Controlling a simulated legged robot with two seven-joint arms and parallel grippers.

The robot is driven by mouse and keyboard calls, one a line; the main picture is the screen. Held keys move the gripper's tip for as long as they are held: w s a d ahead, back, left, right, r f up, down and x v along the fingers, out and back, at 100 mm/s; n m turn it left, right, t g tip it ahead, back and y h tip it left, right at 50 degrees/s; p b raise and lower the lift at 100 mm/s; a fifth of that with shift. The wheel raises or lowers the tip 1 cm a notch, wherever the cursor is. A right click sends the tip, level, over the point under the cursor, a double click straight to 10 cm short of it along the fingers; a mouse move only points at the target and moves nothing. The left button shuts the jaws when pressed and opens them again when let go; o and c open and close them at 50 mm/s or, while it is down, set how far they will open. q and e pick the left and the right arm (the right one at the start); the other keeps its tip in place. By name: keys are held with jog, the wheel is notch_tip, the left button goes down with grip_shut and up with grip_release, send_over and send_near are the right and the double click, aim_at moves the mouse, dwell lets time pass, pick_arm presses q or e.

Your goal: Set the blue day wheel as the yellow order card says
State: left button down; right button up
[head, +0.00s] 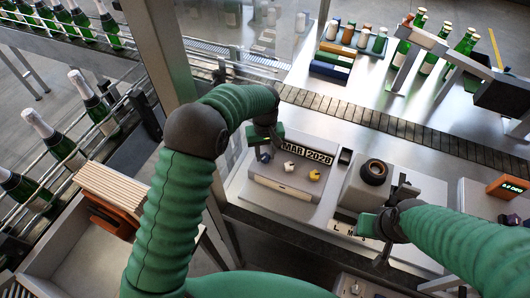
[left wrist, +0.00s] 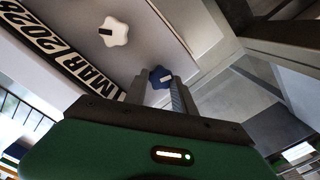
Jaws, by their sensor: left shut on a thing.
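The blue day wheel (left wrist: 160,77) is a small star-shaped knob with a white mark, between the fingertips of my left gripper (left wrist: 158,88) in the left wrist view. My left gripper is shut on it. In the head view the blue wheel (head: 265,157) is at the left of the stamping box, just below my left gripper (head: 266,149). A white wheel (head: 289,166) and a yellow wheel (head: 314,175) sit to its right. A date strip (head: 307,150) behind them reads MAR 2028. I cannot make out a yellow order card. My right gripper (head: 385,228) is beside a grey machine; its jaw state is unclear.
A grey machine with a dark ring (head: 374,172) stands right of the box. A slatted conveyor (head: 400,128) runs behind. Green bottles (head: 455,52) stand at the back right, and more bottles (head: 55,140) line the left.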

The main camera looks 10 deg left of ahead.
aim_at(266, 156)
pick_arm(q)
jog(key=shift+w+r, duration=0.1)
jog(key=shift+r, duration=0.1)
jog(key=c, duration=1.3)
grip_release()
jog(key=shift+o, duration=1.2)
jog(key=shift+d, duration=0.1)
notch_tip(266, 156, up, 17)
jog(key=b, duration=0.2)
jog(key=shift+f+b, duration=0.15)
jog(key=shift+b, duration=0.25)
